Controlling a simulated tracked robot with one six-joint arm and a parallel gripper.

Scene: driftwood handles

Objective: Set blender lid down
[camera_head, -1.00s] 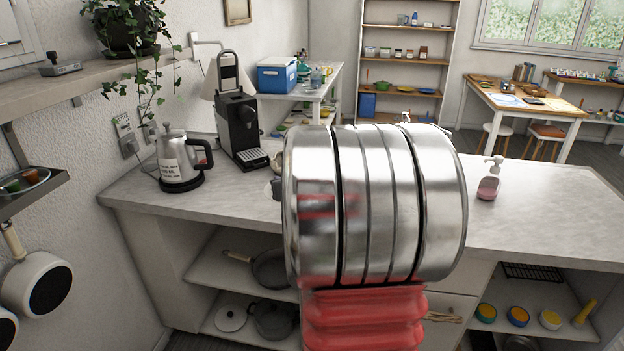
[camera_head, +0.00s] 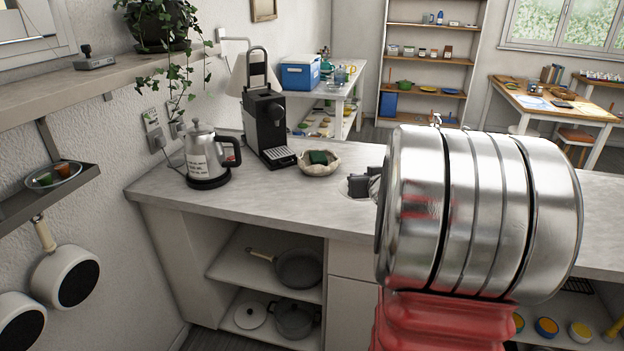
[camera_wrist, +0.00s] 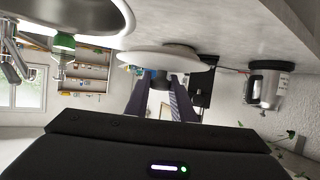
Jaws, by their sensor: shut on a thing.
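The blender lid (camera_wrist: 148,62) is a white disc with a grey round part on the side toward the counter; the wrist view shows it upside down. My gripper (camera_wrist: 163,82) is shut on the lid, its dark fingers meeting the face away from the counter. In the head view my gripper (camera_head: 360,186) shows low over the counter, left of my large silver arm link, with a pale edge of the lid below it. I cannot tell whether the lid touches the worktop (camera_head: 262,200).
A kettle (camera_head: 203,160), a coffee machine (camera_head: 265,125) and a pale bowl (camera_head: 320,168) with a green sponge stand along the back. Free worktop lies in front of them. A metal basin (camera_wrist: 75,12) shows in the wrist view. My arm hides the counter's right part.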

